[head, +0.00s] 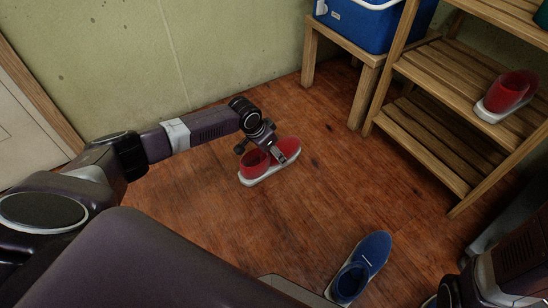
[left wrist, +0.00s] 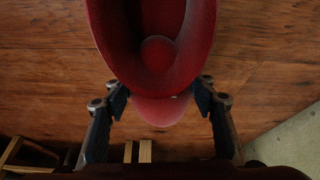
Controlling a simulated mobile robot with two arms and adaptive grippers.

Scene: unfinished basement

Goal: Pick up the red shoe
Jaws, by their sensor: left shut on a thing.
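A red shoe (head: 256,163) with a white sole is at the middle of the wooden floor in the head view. My left gripper (head: 278,154) reaches it from above and is shut on its sides. I cannot tell whether the sole touches the floor or is slightly above it. In the left wrist view the red shoe (left wrist: 152,75) fills the top middle, opening facing the camera, with the gripper's fingers (left wrist: 161,98) on both sides of it. A second red shoe (head: 507,92) sits on the wooden shelf at the right.
A blue shoe (head: 362,265) lies on the floor at the lower middle right. A wooden shelf rack (head: 430,143) stands at the right. A blue cooler (head: 365,22) sits on a wooden stand (head: 340,43) at the back. The floor around the held shoe is clear.

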